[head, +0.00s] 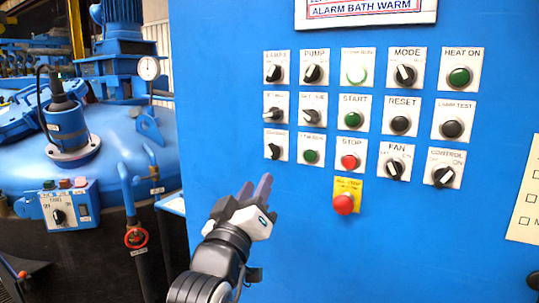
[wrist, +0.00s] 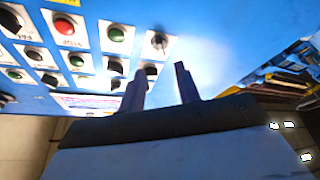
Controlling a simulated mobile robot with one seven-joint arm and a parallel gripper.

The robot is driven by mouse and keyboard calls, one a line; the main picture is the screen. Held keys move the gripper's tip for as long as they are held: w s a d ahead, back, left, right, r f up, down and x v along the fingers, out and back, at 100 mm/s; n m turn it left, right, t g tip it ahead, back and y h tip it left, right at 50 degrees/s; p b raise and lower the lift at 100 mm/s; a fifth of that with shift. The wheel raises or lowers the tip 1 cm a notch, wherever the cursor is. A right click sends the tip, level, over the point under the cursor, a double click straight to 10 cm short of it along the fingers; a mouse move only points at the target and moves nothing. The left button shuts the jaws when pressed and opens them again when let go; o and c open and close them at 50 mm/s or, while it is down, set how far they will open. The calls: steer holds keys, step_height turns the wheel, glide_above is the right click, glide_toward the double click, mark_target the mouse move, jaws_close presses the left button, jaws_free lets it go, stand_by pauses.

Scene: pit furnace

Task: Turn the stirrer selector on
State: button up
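The blue control panel (head: 230,60) carries rows of selectors, lamps and buttons. At the left end of its third row is a black selector (head: 274,151) on a white plate. Its label is too blurred to read, so I cannot confirm that it is the stirrer selector. It also shows in the wrist view (wrist: 158,42), beyond the gap between the fingertips. My gripper (head: 255,186) is below this selector in the head view, fingers apart and pointing up toward the panel. In the wrist view my gripper (wrist: 156,72) holds nothing and appears clear of the knob.
A green lamp (head: 310,156) sits right of that selector, then a red stop button (head: 349,162) and a red mushroom button (head: 343,204) on a yellow plate. Two black selectors (head: 275,115) (head: 311,116) are above. Blue tank machinery (head: 110,150) stands left.

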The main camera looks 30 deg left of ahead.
mark_target(271, 156)
steer(key=p+x, duration=0.2)
steer(key=x, duration=0.7)
steer(key=shift+w+r+p, duration=0.15)
steer(key=shift+w+p, duration=0.05)
steer(key=shift+p, duration=0.1)
steer(key=shift+c, duration=0.4)
jaws_close()
